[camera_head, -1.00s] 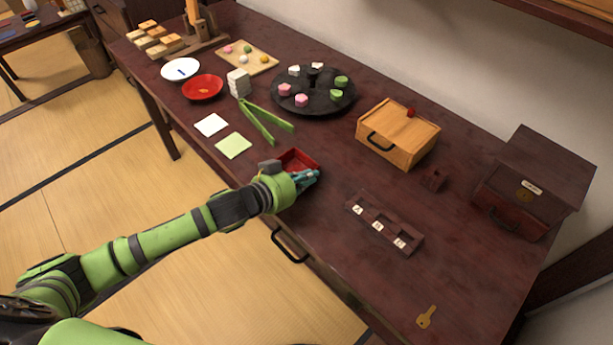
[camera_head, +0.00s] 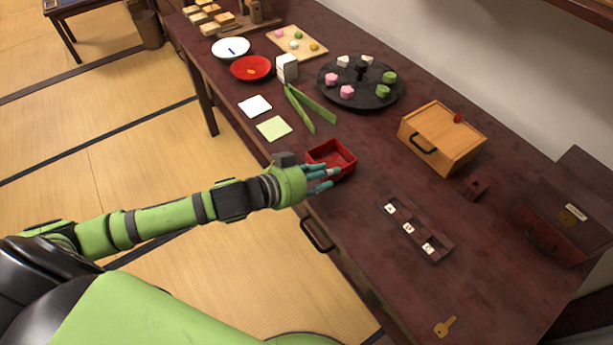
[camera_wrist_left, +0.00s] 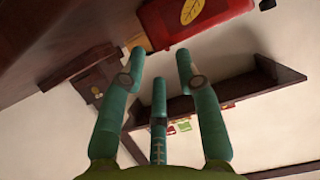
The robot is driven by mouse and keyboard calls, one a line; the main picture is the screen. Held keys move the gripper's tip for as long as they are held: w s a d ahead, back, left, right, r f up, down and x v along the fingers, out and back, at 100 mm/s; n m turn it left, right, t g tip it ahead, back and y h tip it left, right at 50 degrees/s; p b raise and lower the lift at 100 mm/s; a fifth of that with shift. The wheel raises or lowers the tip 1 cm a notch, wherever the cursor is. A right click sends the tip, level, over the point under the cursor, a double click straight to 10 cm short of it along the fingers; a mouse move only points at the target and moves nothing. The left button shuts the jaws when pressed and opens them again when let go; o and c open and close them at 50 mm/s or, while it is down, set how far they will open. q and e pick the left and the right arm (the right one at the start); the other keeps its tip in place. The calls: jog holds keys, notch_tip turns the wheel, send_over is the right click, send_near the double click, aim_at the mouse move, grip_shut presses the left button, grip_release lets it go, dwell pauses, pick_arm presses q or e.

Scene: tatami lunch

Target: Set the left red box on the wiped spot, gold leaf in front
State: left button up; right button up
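An open-topped red box (camera_head: 340,154) sits on the dark wooden table near its front edge. In the left wrist view the red box (camera_wrist_left: 205,12) shows a gold leaf (camera_wrist_left: 191,11) on one side. My left gripper (camera_head: 325,180) is beside the box's near side, with its teal fingers spread. In the left wrist view the gripper (camera_wrist_left: 160,65) is open, with nothing between its fingers. The left fingertip is close to the box; I cannot tell whether it touches. No second red box of this kind and no clear wiped spot show. My right gripper is not in view.
Green tongs (camera_head: 301,108), white (camera_head: 255,106) and green (camera_head: 274,127) squares lie left of the box. A round black tray (camera_head: 347,99) and a wooden chest (camera_head: 446,148) stand behind. A slotted rack (camera_head: 417,231) and key (camera_head: 445,326) lie right. Tabletop between box and chest is clear.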

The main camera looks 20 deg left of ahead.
pick_arm(q)
jog(key=v, duration=0.5)
jog(key=shift+s+a+r, duration=0.15)
jog(key=shift+s+a, duration=0.05)
jog(key=shift+s, duration=0.05)
